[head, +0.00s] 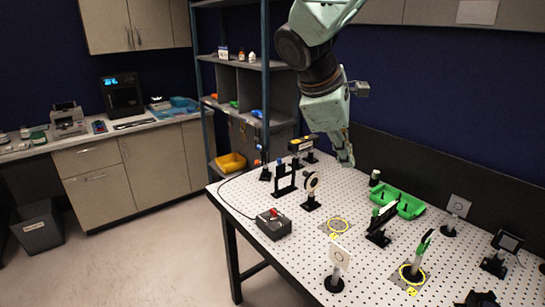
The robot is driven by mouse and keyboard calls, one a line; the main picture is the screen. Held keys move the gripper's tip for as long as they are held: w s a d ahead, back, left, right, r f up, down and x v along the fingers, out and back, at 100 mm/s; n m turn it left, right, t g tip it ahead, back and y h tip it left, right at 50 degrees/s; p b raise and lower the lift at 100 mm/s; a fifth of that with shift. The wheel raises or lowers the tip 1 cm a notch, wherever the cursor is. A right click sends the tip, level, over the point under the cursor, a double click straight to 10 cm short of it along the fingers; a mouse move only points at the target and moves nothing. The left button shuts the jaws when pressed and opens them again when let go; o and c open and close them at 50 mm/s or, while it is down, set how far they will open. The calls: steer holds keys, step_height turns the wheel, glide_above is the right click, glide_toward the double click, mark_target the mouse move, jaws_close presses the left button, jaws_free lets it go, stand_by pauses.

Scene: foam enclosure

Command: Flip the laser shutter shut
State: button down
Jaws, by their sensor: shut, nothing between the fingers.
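My gripper (346,158) is shut and empty. It points down above the back part of the perforated optical table (300,252). Just left of it at the back is a black box with a yellow label (302,145), which looks like the laser. In front of that stands a black frame with a blue top (285,178), possibly the shutter. I cannot tell for sure which part is the shutter or whether its flap is up or down. My gripper appears apart from both.
A dark box with a red part (273,223), a round mount (311,190), a white-plated post (338,265), a black mount (380,225), a green-topped post (415,262) and a green tray (397,201) occupy the table. A shelf rack (266,80) stands behind at left.

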steer(key=w+a+f+n+t+p, duration=0.1)
steer(key=w+a+f+n, duration=0.3)
steer(key=w+a, duration=0.4)
steer(key=w+a+f+n+t+p, duration=0.1)
steer(key=w+a+f+n+p, duration=0.3)
steer(key=w+a, duration=0.4)
steer(key=w+a+f+n+t+h+p, duration=0.1)
steer(key=w+a+f+n, duration=0.3)
steer(key=w+a, duration=0.5)
steer(key=a+n+p, duration=0.1)
steer(key=a, duration=0.2)
steer(key=shift+a+t, duration=0.2)
steer(key=shift+t, duration=0.2)
steer(key=shift+d+f, duration=0.1)
steer(key=shift+f, duration=0.1)
glide_toward(278, 162)
steer(key=x, duration=0.6)
steer(key=shift+f+p, duration=0.1)
steer(key=shift+p, duration=0.25)
